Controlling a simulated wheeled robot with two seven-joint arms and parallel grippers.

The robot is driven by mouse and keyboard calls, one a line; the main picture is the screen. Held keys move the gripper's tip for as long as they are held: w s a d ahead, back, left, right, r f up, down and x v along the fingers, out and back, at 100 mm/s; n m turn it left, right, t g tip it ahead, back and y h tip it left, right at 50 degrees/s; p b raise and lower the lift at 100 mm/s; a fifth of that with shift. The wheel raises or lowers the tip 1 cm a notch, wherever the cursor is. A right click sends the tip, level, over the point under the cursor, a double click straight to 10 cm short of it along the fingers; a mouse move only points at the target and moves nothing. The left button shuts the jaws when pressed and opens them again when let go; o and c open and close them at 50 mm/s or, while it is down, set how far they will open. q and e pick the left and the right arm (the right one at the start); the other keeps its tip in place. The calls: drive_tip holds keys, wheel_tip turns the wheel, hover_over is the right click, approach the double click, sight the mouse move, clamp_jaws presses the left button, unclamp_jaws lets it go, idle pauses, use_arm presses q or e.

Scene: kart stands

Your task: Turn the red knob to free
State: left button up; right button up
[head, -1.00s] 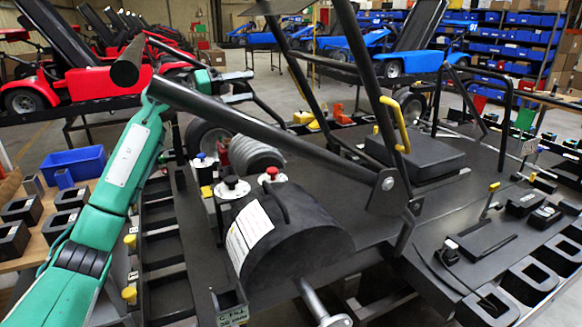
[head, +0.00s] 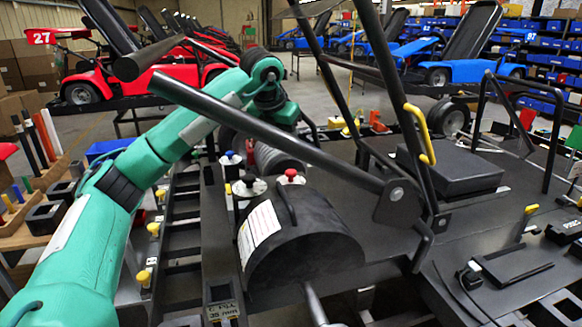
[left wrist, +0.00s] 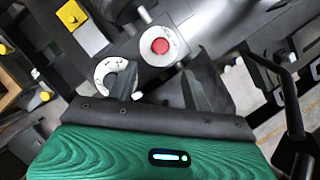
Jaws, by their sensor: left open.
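The red knob (head: 290,176) sits on a round white dial on top of the dark machine, just behind a black drum-shaped cover. In the left wrist view the red knob (left wrist: 160,46) and its white dial show clearly, beyond the fingers and apart from them. A second white dial with a dark knob (head: 249,184) stands to its left; it also shows in the left wrist view (left wrist: 115,76), partly covered by a finger. My left gripper (left wrist: 163,88) is open and empty, pointing towards the dials. In the head view the black bar hides its fingers. My right gripper is not seen.
A thick black slanted bar (head: 290,140) crosses between the head camera and the knobs. A blue-topped knob (head: 231,157) stands behind the dials. A yellow handle (head: 420,135) and black frame bars rise at the right. Red and blue karts stand in the background.

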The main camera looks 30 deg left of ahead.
sight(290, 172)
use_arm(q)
drive_tip(key=p+x, duration=0.1)
drive_tip(key=x, duration=0.8)
drive_tip(key=shift+w+f, duration=0.15)
drive_tip(key=shift+f, duration=0.2)
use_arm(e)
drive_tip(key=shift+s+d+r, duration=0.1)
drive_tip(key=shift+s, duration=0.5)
use_arm(q)
drive_tip(key=shift+c, duration=0.4)
drive_tip(key=c, duration=0.9)
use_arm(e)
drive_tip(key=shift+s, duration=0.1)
